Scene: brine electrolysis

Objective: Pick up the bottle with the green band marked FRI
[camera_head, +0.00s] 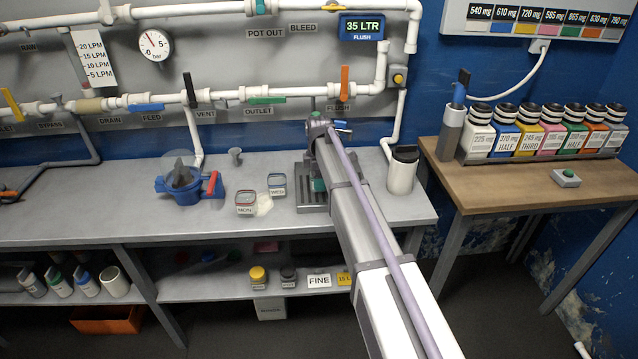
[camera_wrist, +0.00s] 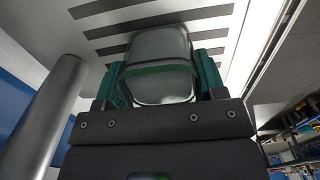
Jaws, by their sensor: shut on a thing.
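My gripper (camera_wrist: 160,80) has green fingers on both sides of a clear, rounded bottle with a green band (camera_wrist: 158,50). It is shut on this bottle. No FRI marking is readable on the side that shows. The bottle is in front of a pale slotted surface (camera_wrist: 113,27) in the wrist view; I cannot tell whether it touches it. In the head view my arm reaches over the grey slotted stand (camera_head: 312,207) on the bench and hides most of the gripper and the bottle.
A MON jar (camera_head: 246,203) and a WED jar (camera_head: 277,185) stand left of the stand, beside a whitish patch. A white canister (camera_head: 402,170) stands to the right. Pipes and valves line the wall behind. A wooden table (camera_head: 510,185) with a row of bottles is at right.

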